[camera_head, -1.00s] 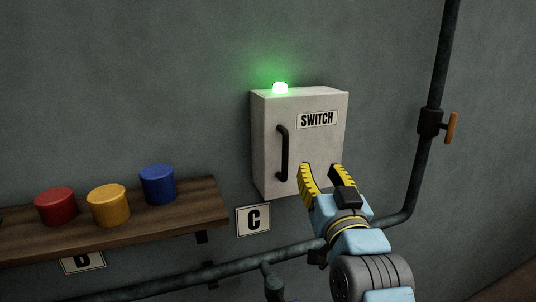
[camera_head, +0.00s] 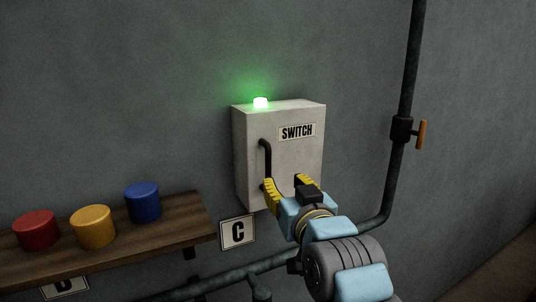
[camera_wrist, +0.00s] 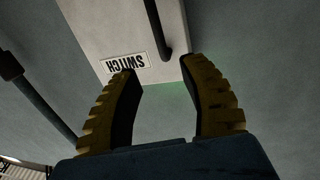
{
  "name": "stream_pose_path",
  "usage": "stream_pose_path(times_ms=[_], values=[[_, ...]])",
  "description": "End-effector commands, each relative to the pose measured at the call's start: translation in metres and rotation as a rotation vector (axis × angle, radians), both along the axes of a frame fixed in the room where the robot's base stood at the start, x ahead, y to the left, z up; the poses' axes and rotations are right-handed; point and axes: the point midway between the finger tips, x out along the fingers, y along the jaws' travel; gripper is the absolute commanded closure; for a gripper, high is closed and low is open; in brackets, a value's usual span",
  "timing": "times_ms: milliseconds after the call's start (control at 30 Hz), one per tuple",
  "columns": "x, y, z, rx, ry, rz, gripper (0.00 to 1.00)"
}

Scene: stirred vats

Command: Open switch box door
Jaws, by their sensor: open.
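The switch box (camera_head: 290,158) is a pale grey box on the wall with a "SWITCH" label (camera_head: 297,132) and a green lit lamp (camera_head: 260,103) on top. Its door is shut. A black vertical handle (camera_head: 264,158) runs along the door's left side. My gripper (camera_head: 284,181) is open in front of the lower door, its left finger overlapping the handle's lower end in the head view. In the wrist view the handle (camera_wrist: 158,30) appears beyond and between the two spread yellow fingers, with nothing held. Whether a finger touches the handle I cannot tell.
A wooden shelf (camera_head: 110,248) at left carries red (camera_head: 36,229), yellow (camera_head: 93,226) and blue (camera_head: 142,202) cylinders. A dark pipe (camera_head: 409,70) with an orange-handled valve (camera_head: 420,133) runs at right and bends under the box.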

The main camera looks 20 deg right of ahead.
Motion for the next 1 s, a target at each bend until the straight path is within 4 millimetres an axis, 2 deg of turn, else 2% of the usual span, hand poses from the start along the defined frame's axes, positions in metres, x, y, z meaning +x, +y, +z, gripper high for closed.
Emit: stream_pose_path(times_ms=[200,700,1000], values=[[0.032,-0.003,0.002,0.001,0.001,0.000,0.57],[0.097,-0.010,0.001,0.001,0.002,0.000,0.57],[0.120,-0.012,0.000,0.000,0.001,0.001,0.57]])
